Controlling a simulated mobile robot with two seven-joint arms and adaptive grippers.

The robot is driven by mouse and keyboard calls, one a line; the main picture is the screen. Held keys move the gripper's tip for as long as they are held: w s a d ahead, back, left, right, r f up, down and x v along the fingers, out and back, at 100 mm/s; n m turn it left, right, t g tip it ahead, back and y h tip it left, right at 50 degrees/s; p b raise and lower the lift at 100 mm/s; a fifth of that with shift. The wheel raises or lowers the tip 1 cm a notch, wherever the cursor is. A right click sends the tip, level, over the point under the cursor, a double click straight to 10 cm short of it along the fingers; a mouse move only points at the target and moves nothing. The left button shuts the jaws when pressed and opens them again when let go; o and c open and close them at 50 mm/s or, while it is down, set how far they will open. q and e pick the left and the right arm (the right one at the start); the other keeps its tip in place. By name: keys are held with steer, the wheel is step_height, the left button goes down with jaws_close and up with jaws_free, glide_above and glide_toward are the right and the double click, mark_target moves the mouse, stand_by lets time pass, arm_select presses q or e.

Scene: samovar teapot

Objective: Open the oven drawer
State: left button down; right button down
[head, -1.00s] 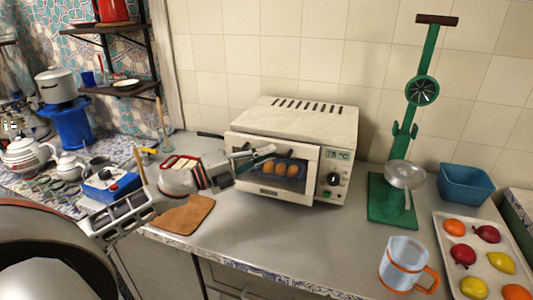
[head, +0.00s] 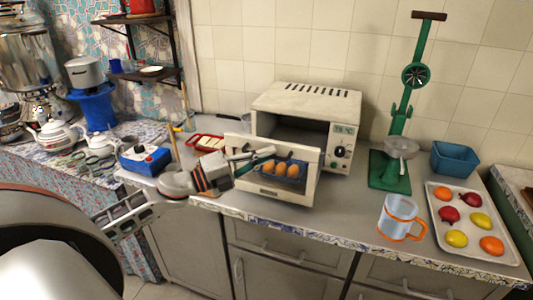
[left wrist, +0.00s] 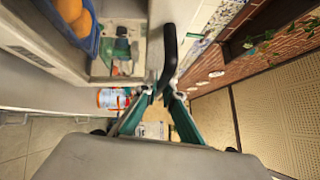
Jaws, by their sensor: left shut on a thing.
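The white oven (head: 308,97) stands on the counter against the tiled wall. Its drawer (head: 285,193) is pulled out towards me, leaving a dark opening behind its front. Several brown eggs in a blue tray (head: 290,181) show at the drawer. My left gripper (head: 262,158) reaches in from the left to the drawer's front. In the left wrist view, its teal fingers (left wrist: 165,96) are shut on the black drawer handle (left wrist: 169,52). The eggs and blue tray (left wrist: 90,38) show at the upper left there. My right gripper is not in view.
A glass jug with orange trim (head: 397,218) and a fruit tray (head: 437,226) are on the right. A green press (head: 390,175) and blue bowl (head: 455,159) stand behind.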

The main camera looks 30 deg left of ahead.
arm_select(q)
steer(key=shift+s+d, duration=0.1)
steer(key=shift+s, duration=0.2)
steer(key=c, duration=2.2)
jaws_free()
steer(key=shift+o, duration=0.2)
steer(key=v, duration=1.2)
steer(key=shift+f, duration=0.15)
